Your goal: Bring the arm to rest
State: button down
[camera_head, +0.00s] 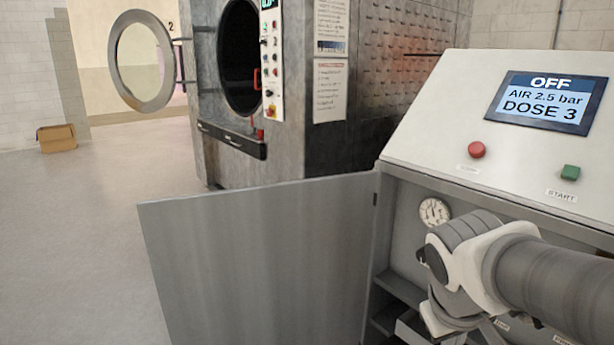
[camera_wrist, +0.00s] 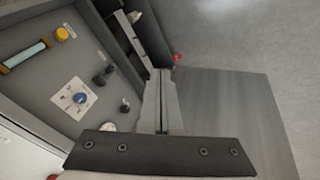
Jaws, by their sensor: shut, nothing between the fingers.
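My gripper (camera_wrist: 161,76) shows in the wrist view with its two grey fingers together and nothing between them. It points along the front of an open grey cabinet, between the cabinet's inside panel (camera_wrist: 45,110) and its open door (camera_wrist: 235,115). In the head view my arm reaches in from the right, in front of the cabinet opening, and my fingers cannot be made out there. The cabinet door also shows in the head view (camera_head: 260,260), swung wide to the left. The console screen (camera_head: 545,102) reads OFF, AIR 2.5 bar, DOSE 3.
Inside the cabinet are a pressure gauge (camera_head: 434,211), a blue knob (camera_wrist: 81,98), a yellow knob (camera_wrist: 61,33) and a cyan tube (camera_wrist: 24,56). A large washer (camera_head: 228,160) with its round door (camera_head: 143,62) open stands behind. The floor at left is clear except a cardboard box (camera_head: 57,138).

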jog(key=s+a+r+m+t+y+p, duration=0.1)
jog(key=s+a+r+m+t+y, duration=0.2)
jog(key=s+a, duration=0.35)
notch_tip(320, 180, up, 18)
jog(key=n+g+p, duration=0.1)
jog(key=p, duration=1.7)
jog(key=shift+w+r, duration=0.2)
jog(key=shift+r, duration=0.05)
